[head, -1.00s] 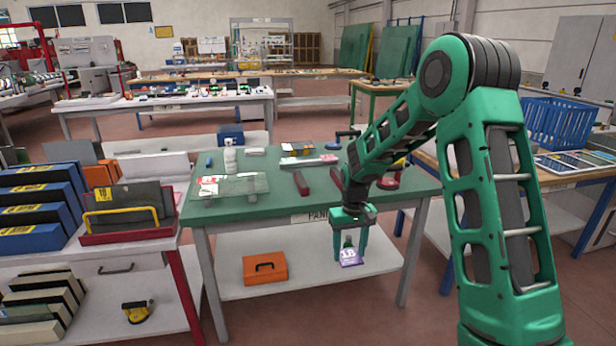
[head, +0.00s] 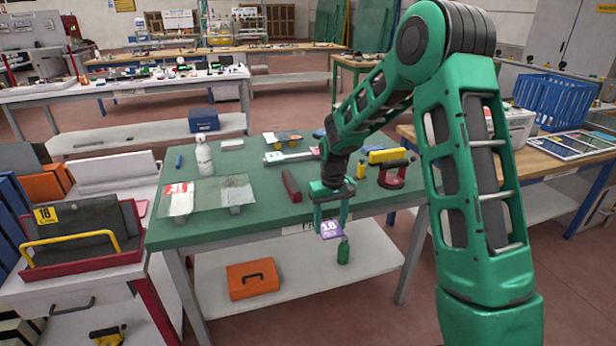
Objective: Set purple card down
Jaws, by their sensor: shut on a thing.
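My gripper (head: 331,222) is in front of the near edge of the green-topped table (head: 262,232), at about tabletop height in the head view. It is shut on a small purple card (head: 331,230) with white marks that look like "18". The card hangs tilted at the fingertips, apart from the table as far as I can tell. A dark green bottle-shaped thing (head: 343,252) shows just below the card; I cannot tell whether it hangs or stands on the lower shelf.
On the tabletop are a glass sheet (head: 236,190) on small supports, a white bottle (head: 204,156), a dark red bar (head: 291,186) and a red-and-black suction cup tool (head: 393,174). An orange case (head: 252,279) is on the lower shelf. The front middle of the tabletop is clear.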

